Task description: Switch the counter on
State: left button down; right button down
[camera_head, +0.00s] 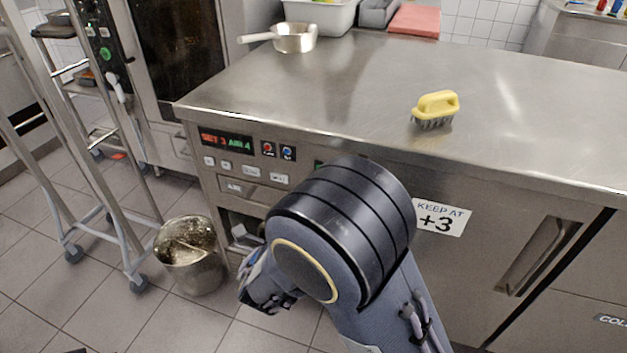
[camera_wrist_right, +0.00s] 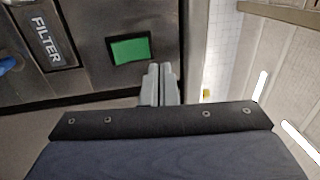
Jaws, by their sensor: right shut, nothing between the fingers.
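The steel counter (camera_head: 370,75) has a front control panel. A display (camera_head: 227,141) reads "SET 3 AIR 4", with a red knob or button (camera_head: 269,149), a blue one (camera_head: 287,152) and several small pale buttons. A bit of green (camera_head: 318,164) shows right of these, mostly hidden by my right arm. In the right wrist view a green rectangular switch (camera_wrist_right: 130,50) in a dark frame is beside a "FILTER" label (camera_wrist_right: 48,38). My right gripper (camera_wrist_right: 160,68) is shut and empty, its tips close to the switch's lower right corner; contact cannot be told. My left gripper is not in view.
A yellow brush (camera_head: 435,110) and a saucepan (camera_head: 294,38) stand on the counter top. A metal bucket (camera_head: 192,278) stands on the floor at the panel's left. A wheeled rack (camera_head: 95,215) is farther left. A "KEEP AT +3" sign (camera_head: 439,218) is on the counter front.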

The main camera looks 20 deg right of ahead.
jog(key=s+a+r+p, duration=0.1)
jog(key=s+a, duration=0.2)
jog(key=s, duration=0.2)
jog(key=shift+s+a, duration=0.3)
jog(key=shift+a, duration=0.1)
